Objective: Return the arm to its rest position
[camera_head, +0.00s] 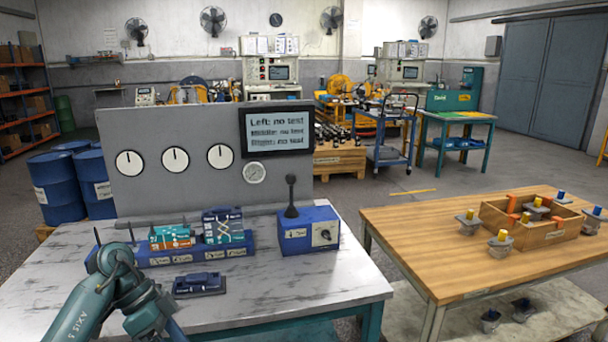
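My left arm (113,285) comes in at the lower left, in front of the grey test bench (330,288). It bends near the left end of the blue test stand, and its lower part runs down out of the bottom edge. I cannot make out its gripper in the frame. My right arm and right gripper do not show. The blue stand (237,245) holds a teal and orange block (171,237) and a dark blue block (223,226). A loose dark blue part (199,284) lies in front of it.
A blue control box (308,231) with a black lever stands right of the stand. The screen (278,129) reads no test on its lines. A wooden table (415,230) at right carries a crate (540,236) and several yellow-topped parts. Open floor lies behind.

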